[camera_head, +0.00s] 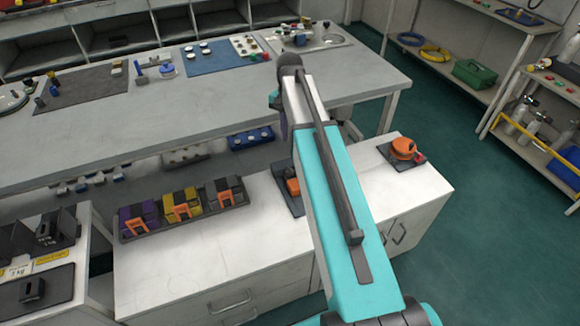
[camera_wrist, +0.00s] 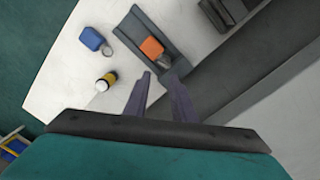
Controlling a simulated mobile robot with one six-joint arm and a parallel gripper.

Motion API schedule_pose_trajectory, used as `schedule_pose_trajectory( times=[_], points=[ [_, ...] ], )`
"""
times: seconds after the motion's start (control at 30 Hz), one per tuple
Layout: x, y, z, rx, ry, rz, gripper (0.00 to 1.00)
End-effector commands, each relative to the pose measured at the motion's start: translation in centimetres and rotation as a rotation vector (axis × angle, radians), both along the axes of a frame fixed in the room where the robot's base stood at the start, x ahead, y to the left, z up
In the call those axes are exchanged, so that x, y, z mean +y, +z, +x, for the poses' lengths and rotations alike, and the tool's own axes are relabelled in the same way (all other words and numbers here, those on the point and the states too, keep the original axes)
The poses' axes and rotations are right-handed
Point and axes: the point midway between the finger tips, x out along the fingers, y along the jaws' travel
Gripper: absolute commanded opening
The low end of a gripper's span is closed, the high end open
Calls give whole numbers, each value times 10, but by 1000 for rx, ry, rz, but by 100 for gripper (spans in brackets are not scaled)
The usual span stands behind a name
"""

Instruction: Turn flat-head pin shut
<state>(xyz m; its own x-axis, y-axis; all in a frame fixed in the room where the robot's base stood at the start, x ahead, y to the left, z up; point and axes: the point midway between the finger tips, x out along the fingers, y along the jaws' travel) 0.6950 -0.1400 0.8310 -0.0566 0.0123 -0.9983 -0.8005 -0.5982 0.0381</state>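My gripper (camera_wrist: 158,80) points at a dark plate (camera_wrist: 124,30) in the wrist view, its two fingers apart with nothing visible between them. An orange block (camera_wrist: 152,47) sits on the plate just beyond the fingertips. A small grey metal piece (camera_wrist: 136,63) shows at its lower edge; I cannot tell whether this is the flat-head pin. In the head view the orange block (camera_head: 293,186) is partly hidden behind my arm. An orange round device (camera_head: 403,148) with a red knob sits on another dark plate at the right end of the white cabinet. No flat-head pin is clearly recognisable.
In the wrist view a blue block (camera_wrist: 92,37) and a yellow-banded small cylinder (camera_wrist: 106,80) are on the white top (camera_wrist: 60,100). In the head view a tray (camera_head: 130,235) of purple, yellow and grey cases is left of my arm. A long grey bench (camera_head: 110,125) stands behind.

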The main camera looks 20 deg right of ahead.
Motion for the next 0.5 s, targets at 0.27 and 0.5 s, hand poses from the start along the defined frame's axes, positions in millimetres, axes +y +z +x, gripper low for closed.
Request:
schedule_pose_trajectory(
  times=[0.27,0.5],
  points=[
    [0,-1,0,-1,340,21,23],
    [0,-2,0,-3,637,39,23]
  ],
)
